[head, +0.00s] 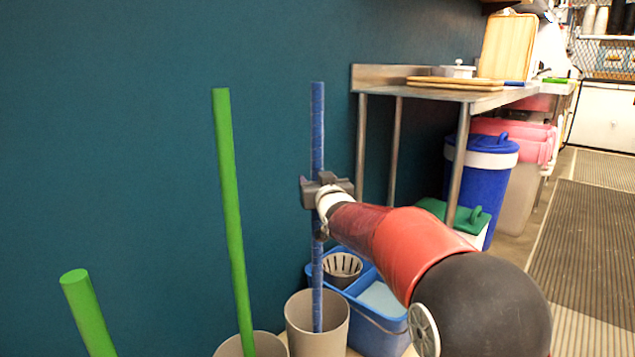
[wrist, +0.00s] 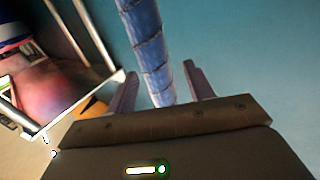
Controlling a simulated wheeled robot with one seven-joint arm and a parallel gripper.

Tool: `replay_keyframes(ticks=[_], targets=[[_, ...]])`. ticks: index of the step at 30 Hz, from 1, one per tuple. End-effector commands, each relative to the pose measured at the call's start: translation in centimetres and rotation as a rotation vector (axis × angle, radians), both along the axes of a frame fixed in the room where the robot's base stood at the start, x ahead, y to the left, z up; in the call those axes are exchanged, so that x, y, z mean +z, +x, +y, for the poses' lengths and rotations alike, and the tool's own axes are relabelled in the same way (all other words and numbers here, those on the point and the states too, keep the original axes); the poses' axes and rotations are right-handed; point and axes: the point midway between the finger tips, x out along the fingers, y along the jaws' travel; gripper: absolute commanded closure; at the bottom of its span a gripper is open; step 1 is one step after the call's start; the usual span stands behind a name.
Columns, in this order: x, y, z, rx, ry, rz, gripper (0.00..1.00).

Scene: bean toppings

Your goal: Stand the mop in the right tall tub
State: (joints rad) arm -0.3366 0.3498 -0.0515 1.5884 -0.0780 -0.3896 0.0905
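A long blue pole (head: 317,130), which I take to be the mop's handle, stands close to upright. Its lower part goes down into the right tall beige tub (head: 296,325); no mop head can be made out. My gripper (head: 320,190) is at the pole's upper middle. In the wrist view the pole (wrist: 146,45) passes between the two fingers of my gripper (wrist: 162,88), with a gap on each side. The gripper looks open around the pole. A second beige tub (head: 262,346) to the left holds a leaning green pole (head: 230,200).
Another green pole (head: 85,305) is at the lower left. A blue bucket (head: 380,338) with a grey wringer basket (head: 342,268) stands behind the right tub. A metal table (head: 440,95) and blue bin (head: 482,185) are to the right. A teal wall (head: 120,150) is close behind.

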Motion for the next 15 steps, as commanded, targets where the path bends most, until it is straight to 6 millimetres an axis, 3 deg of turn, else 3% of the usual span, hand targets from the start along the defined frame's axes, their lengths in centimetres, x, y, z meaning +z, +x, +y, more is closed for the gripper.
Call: replay_keyframes(ticks=[8,15], targets=[[-0.2,-0.1,0.0,0.0,-0.002,0.005,0.48],[-0.1,-3.2,-1.0,0.0,-0.001,0.003,0.48]])
